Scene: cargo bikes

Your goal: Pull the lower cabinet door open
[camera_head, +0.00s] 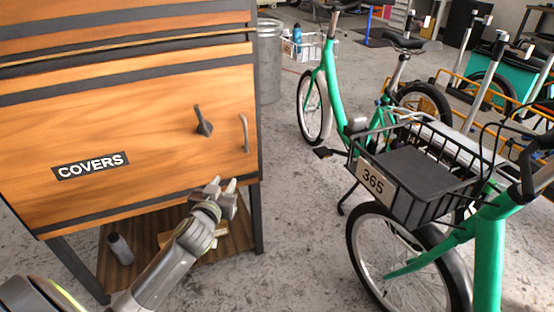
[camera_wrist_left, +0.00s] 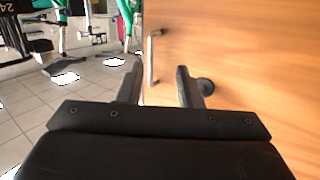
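The cabinet's lower door (camera_head: 110,130) is an orange wood panel with a "COVERS" label (camera_head: 90,166); it looks shut. A slim metal handle (camera_head: 244,132) stands upright near its right edge, with a dark knob (camera_head: 203,121) to its left. My left gripper (camera_head: 222,184) is just below the handle, in front of the door's lower right part. In the left wrist view, the left gripper (camera_wrist_left: 160,84) is open and empty, and the handle (camera_wrist_left: 152,58) shows ahead between its fingers, apart from them. The dark knob (camera_wrist_left: 206,86) is beside the right finger. My right gripper is not in view.
Below the door, a wooden shelf (camera_head: 236,240) holds a grey bottle (camera_head: 120,249). A green cargo bike with a black basket (camera_head: 410,213) stands to the right, and another green bike (camera_head: 331,88) stands behind. Grey concrete floor (camera_head: 300,230) is free between cabinet and bikes.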

